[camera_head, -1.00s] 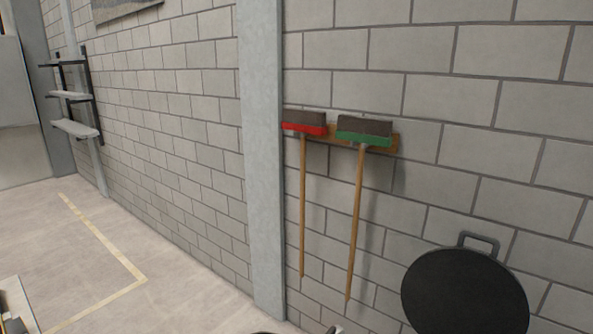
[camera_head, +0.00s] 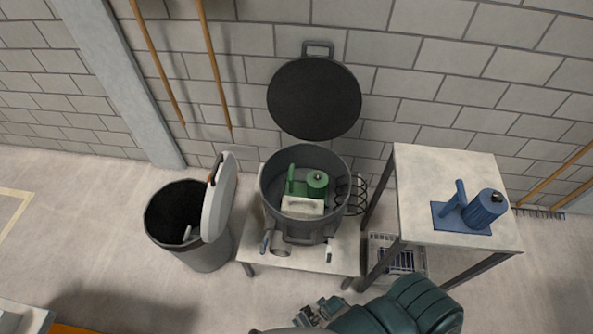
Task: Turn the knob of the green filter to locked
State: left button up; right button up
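The green filter (camera_head: 298,187) sits inside an open grey round tub in the middle of the view. It has an upright green handle at its left and a round green body with a dark-topped knob (camera_head: 317,177) at its right. I cannot tell which position the knob is in. A pale block in front hides part of the filter. My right gripper (camera_head: 314,312) is at the bottom edge, in front of and below the tub, well apart from the filter. Its fingers are too small to read. My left gripper is out of view.
The tub (camera_head: 267,215) stands on a low pale table (camera_head: 341,250), its black lid (camera_head: 314,98) raised behind. A dark bin (camera_head: 203,256) with a tilted lid stands left. A taller table (camera_head: 420,165) at right bears a blue filter (camera_head: 470,210). A wire basket (camera_head: 403,267) stands below.

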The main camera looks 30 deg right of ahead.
aim_at(314, 188)
jog(key=i+j, duration=0.2)
jog(key=i+j+z, duration=0.1)
jog(key=z, duration=1.35)
jog(key=i+j, duration=0.1)
